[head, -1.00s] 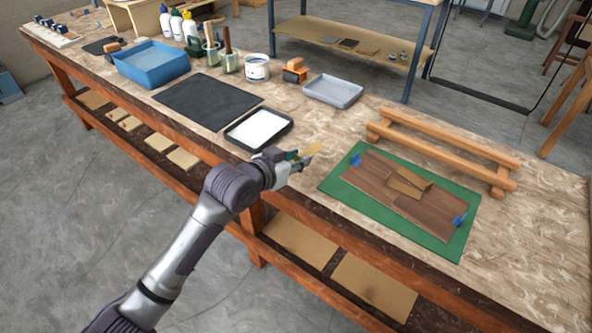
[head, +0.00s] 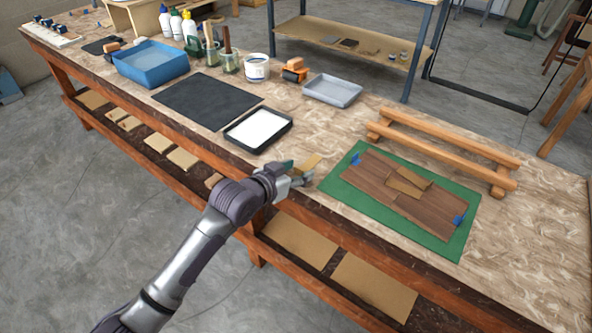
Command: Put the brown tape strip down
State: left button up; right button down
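My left gripper (head: 300,174) is near the front edge of the bench, left of the green mat (head: 345,185). It appears shut on a brown tape strip (head: 308,162), which sticks up and out past the fingers. The fingers partly hide the strip's lower end. Dark brown veneer sheets (head: 375,180) lie on the mat with blue tape (head: 459,221) at their ends. Other brown strips (head: 404,187) lie across the middle of the veneer. My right gripper is out of view.
A black tray with a white inside (head: 258,130) stands left of the gripper. A wooden rail frame (head: 440,150) lies behind the mat. A grey tray (head: 332,91), white tub (head: 257,68) and blue bin (head: 150,65) stand farther back. Bare bench surface lies between tray and mat.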

pick_arm(q)
jog(key=shift+s+a+r, duration=0.1)
jog(key=shift+r, duration=0.1)
jog(key=v, duration=1.2)
jog(key=w+a+f+n+g+y, duration=0.15)
jog(key=a+f, duration=0.25)
jog(key=f, duration=0.7)
jog(key=a+f+n+y, duration=0.2)
jog(key=a+f+y, duration=0.1)
jog(key=f, duration=0.7)
jog(key=s+a+f+g+y, duration=0.1)
jog(key=s+a+f, duration=0.25)
jog(key=f, duration=0.45)
jog(key=s+a+f+g+y, duration=0.1)
jog(key=s+a+f, duration=0.1)
jog(key=s+f, duration=0.35)
jog(key=s+a+f+n+g+y, duration=0.1)
jog(key=s+a+f+g, duration=0.1)
jog(key=s+f, duration=0.7)
jog(key=s+a+f+n+g, duration=0.1)
jog(key=s+a+f+g, duration=0.1)
jog(key=s+f, duration=0.65)
jog(key=s+f+g, duration=0.1)
jog(key=s+f, duration=0.2)
jog(key=s, duration=0.6)
jog(key=s+f+g, duration=0.1)
jog(key=s+f, duration=0.2)
jog(key=s, duration=0.6)
jog(key=shift+s+m+p, duration=0.3)
jog(key=shift+s+m, duration=0.05)
